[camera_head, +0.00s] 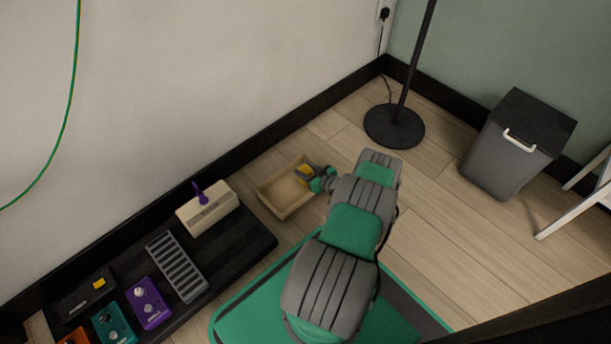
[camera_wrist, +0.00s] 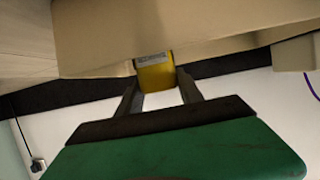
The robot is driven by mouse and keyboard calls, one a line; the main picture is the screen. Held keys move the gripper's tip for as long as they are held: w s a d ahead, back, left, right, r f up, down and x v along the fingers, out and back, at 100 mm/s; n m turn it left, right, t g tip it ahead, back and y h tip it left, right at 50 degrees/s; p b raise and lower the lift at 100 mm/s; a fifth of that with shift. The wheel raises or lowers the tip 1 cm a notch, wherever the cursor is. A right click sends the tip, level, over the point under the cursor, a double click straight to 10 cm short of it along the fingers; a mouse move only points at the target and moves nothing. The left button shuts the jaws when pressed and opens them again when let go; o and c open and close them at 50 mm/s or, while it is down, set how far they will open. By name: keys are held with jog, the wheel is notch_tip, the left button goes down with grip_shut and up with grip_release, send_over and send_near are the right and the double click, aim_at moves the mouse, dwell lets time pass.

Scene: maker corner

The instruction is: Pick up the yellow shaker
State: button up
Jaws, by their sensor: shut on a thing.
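The yellow shaker (camera_head: 302,176) is at the right end of a shallow tan box (camera_head: 266,200) on the floor, partly covered by my gripper (camera_head: 313,172). In the wrist view, the yellow shaker (camera_wrist: 155,74) shows between the two fingertips of my gripper (camera_wrist: 160,84). My gripper is shut on it. The tan box wall (camera_wrist: 190,28) fills the top of that view. I cannot tell whether the shaker still touches the box floor.
A black pedalboard (camera_head: 222,262) with several pedals and a cream box with a purple lever (camera_head: 207,212) lies left of the tan box. A round lamp base (camera_head: 394,126) and a grey bin (camera_head: 515,150) stand behind and right. Walls close off the corner.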

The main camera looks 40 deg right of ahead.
grip_shut()
jog(key=shift+r, duration=0.1)
